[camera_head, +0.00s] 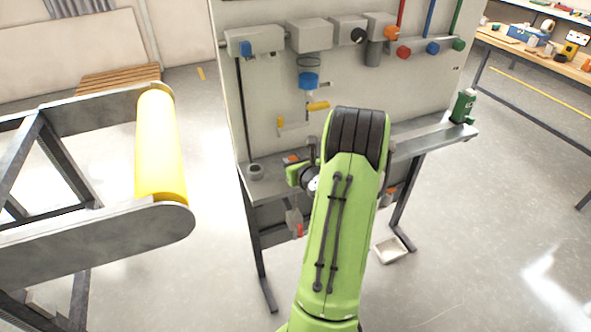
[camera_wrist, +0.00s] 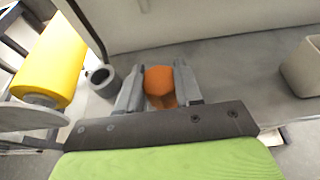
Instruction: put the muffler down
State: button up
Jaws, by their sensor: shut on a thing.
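The muffler (camera_wrist: 159,79) is an orange, rounded block between the two grey fingers of my gripper (camera_wrist: 158,88) in the wrist view. The fingers are shut on its sides. Behind it lies the grey shelf (camera_wrist: 235,65) of the upright panel stand. I cannot tell whether the muffler touches the shelf. In the head view a small orange patch (camera_head: 291,158) shows just above the shelf (camera_head: 272,188), left of my green arm. My arm hides most of the gripper there.
A beige box (camera_wrist: 303,68) is at the right in the wrist view.

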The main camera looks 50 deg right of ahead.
jog(key=shift+f, duration=0.8)
jog(key=shift+r, duration=0.15)
